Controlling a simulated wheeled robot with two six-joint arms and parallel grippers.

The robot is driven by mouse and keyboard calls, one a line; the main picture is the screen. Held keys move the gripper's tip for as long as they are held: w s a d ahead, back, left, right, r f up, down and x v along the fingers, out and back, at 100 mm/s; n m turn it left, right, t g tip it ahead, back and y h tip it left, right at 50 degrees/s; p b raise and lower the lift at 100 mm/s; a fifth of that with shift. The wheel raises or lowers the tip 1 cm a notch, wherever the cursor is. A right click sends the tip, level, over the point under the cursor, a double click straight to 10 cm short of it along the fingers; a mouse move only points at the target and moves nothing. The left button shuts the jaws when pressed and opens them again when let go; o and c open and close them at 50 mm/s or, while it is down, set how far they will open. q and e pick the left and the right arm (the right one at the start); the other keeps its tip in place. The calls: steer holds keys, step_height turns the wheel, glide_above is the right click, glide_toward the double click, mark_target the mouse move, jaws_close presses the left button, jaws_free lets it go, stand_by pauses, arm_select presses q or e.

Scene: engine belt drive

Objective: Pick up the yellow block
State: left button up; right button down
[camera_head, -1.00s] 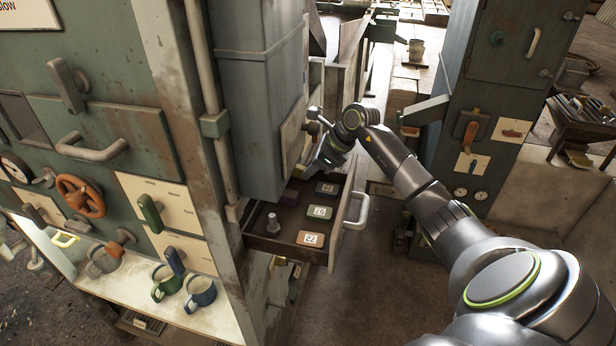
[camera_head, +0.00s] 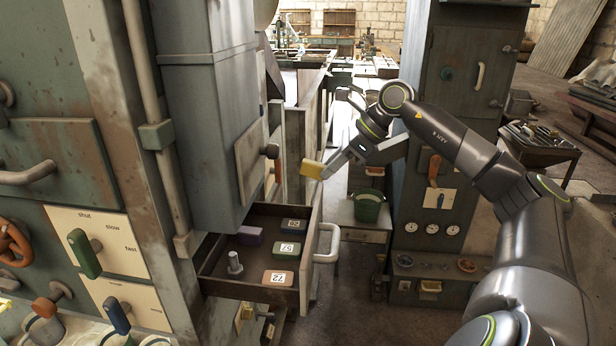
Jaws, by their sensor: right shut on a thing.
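The yellow block (camera_head: 311,169) is in the fingers of my right gripper (camera_head: 326,167), which is shut on it. The block hangs in the air above and just right of the open drawer (camera_head: 309,265). My right arm reaches in from the right. My left gripper is not in view.
The open drawer holds a purple block (camera_head: 250,236), a green block (camera_head: 290,252), an orange block (camera_head: 278,278), a dark numbered block (camera_head: 293,226) and an upright metal bolt (camera_head: 235,263). Its handle (camera_head: 328,243) sticks out right. A green bucket (camera_head: 368,206) stands beyond. Machine panels fill the left.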

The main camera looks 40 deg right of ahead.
steer(key=s+d+r+g+h+b, duration=0.2)
steer(key=s+d+b, duration=0.4)
steer(key=s+d, duration=0.1)
steer(key=shift+s+d+g, duration=0.3)
steer(key=shift+s+d, duration=0.1)
steer(key=shift+s, duration=0.4)
